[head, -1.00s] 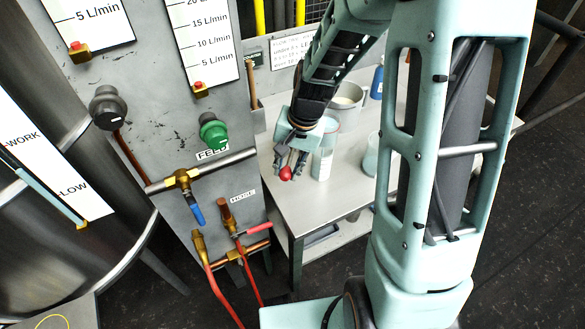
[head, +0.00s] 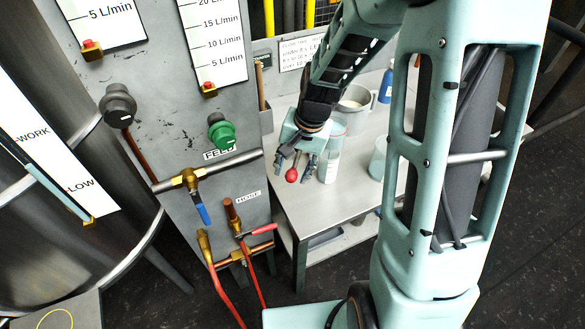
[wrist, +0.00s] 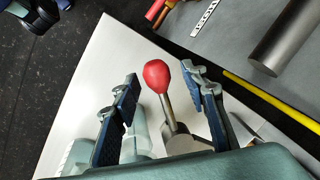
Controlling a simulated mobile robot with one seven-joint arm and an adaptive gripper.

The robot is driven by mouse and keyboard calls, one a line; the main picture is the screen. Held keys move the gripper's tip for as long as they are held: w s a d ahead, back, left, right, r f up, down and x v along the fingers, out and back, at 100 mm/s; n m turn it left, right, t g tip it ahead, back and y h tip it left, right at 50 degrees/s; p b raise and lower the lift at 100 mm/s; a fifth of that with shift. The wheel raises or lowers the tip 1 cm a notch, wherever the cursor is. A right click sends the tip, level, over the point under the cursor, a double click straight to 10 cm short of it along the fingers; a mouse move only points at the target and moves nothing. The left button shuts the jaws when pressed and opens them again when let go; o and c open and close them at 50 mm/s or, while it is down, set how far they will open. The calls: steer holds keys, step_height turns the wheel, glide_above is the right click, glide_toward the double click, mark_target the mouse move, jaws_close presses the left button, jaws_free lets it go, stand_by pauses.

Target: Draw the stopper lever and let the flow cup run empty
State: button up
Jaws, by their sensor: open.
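The stopper lever shows as a red ball knob (head: 291,175) on a thin metal rod, over the left side of the grey bench. My gripper (head: 294,167) is above it with its fingers spread apart. In the wrist view the red knob (wrist: 158,76) stands between the two open fingers (wrist: 165,92), with a visible gap on both sides. Its rod runs down to a grey metal body (wrist: 186,145), partly hidden by my gripper; I cannot tell whether this is the flow cup. Any liquid inside is not visible.
Clear vessels (head: 329,168) (head: 378,158), a metal pot (head: 355,98) and a blue bottle (head: 386,88) stand on the bench (head: 325,212). Left is a grey panel with a green FEED knob (head: 221,131), a blue-handled valve (head: 202,213) and red hoses (head: 253,275).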

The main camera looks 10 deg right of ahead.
step_height(320, 180, up, 12)
steer(key=s+d, duration=0.1)
steer(key=d, duration=0.1)
steer(key=shift+f, duration=0.15)
steer(key=shift+c, duration=0.4)
stand_by(5.9)
